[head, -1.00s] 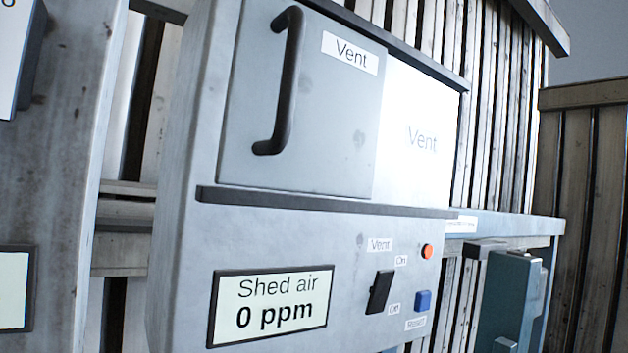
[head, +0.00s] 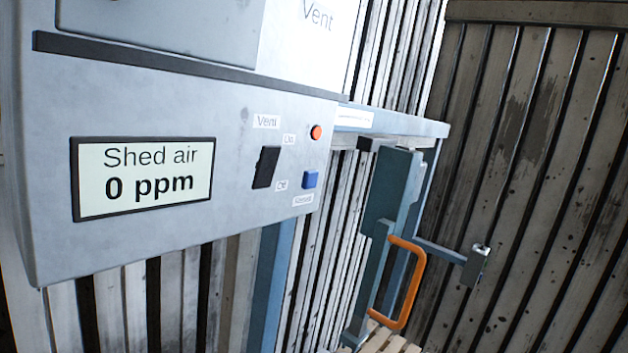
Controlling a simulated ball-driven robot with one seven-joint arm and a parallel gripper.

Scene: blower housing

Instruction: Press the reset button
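The blue square button (head: 310,180) sits at the lower right of the grey control box (head: 225,110). A small white label (head: 303,200) under it is too blurred to read surely, but looks like "Reset". A black rocker switch (head: 265,167) labelled Vent, On and Off is to the button's left. A round orange-red lamp or button (head: 316,132) is above it. My gripper is not in view, and nothing covers the blue button.
A display (head: 145,177) reads "Shed air 0 ppm". Right of the box stand a blue-grey frame (head: 420,124) and a teal unit with an orange handle (head: 408,285). A dark slatted wall (head: 540,180) closes the right side.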

